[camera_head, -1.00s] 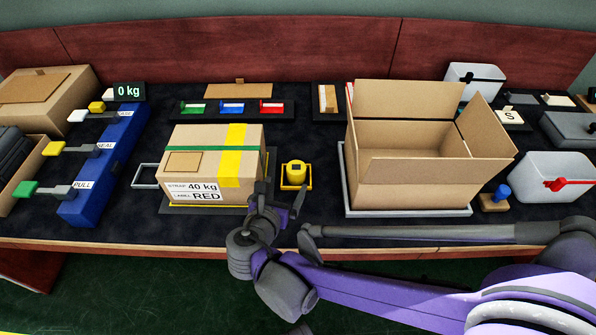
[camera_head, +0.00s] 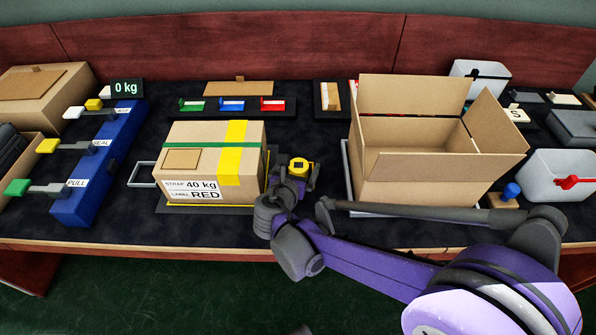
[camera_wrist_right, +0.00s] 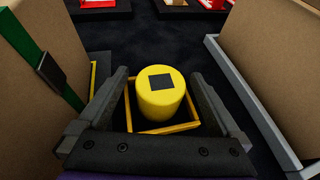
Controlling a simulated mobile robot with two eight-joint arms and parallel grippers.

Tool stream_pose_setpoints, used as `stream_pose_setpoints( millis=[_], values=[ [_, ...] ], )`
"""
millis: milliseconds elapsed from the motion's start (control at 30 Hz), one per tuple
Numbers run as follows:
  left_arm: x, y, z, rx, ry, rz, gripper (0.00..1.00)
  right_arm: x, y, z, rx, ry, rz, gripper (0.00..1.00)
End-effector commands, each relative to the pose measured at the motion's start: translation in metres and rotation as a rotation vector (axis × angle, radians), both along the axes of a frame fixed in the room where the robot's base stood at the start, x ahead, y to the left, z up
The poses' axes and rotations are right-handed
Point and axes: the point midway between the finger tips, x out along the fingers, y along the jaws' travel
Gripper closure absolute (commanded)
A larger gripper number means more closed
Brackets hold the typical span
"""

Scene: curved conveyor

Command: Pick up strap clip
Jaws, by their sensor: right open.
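A yellow cylinder (camera_head: 299,163) with a dark square on top, which may be the strap clip, stands between the closed carton and the open box. In the right wrist view the cylinder (camera_wrist_right: 161,98) stands upright inside a yellow square frame (camera_wrist_right: 160,129). My right gripper (camera_head: 300,178) is at the cylinder. In the wrist view its open fingers (camera_wrist_right: 160,84) lie to the left and right of the cylinder, with gaps on both sides. The closed carton (camera_head: 190,160) bears a green strap with a dark buckle (camera_wrist_right: 53,75). My left gripper is not in view.
The open box (camera_head: 415,180) stands close on the right, on a grey frame (camera_wrist_right: 250,100). A blue lever panel (camera_head: 88,190) is at the left. Colored label holders (camera_head: 232,104) lie behind.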

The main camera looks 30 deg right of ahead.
Motion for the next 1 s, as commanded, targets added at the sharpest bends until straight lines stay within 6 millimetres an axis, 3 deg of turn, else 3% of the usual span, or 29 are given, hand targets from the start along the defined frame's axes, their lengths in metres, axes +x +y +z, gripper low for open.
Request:
stream_pose_setpoints(
  millis=[167, 700, 767, 1000],
  values=[
    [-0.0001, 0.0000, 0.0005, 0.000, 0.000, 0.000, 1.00, -0.0001, 0.0001, 0.0006, 0.000, 0.000, 0.000, 0.00],
    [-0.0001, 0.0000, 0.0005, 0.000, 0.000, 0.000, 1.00, -0.0003, 0.0002, 0.0006, 0.000, 0.000, 0.000, 0.96],
    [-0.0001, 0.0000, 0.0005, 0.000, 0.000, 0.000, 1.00, -0.0004, 0.0003, 0.0007, 0.000, 0.000, 0.000, 1.00],
    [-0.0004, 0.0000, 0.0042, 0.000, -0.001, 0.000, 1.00, -0.0005, 0.0002, 0.0079, -0.001, -0.001, 0.000, 1.00]
  ],
)
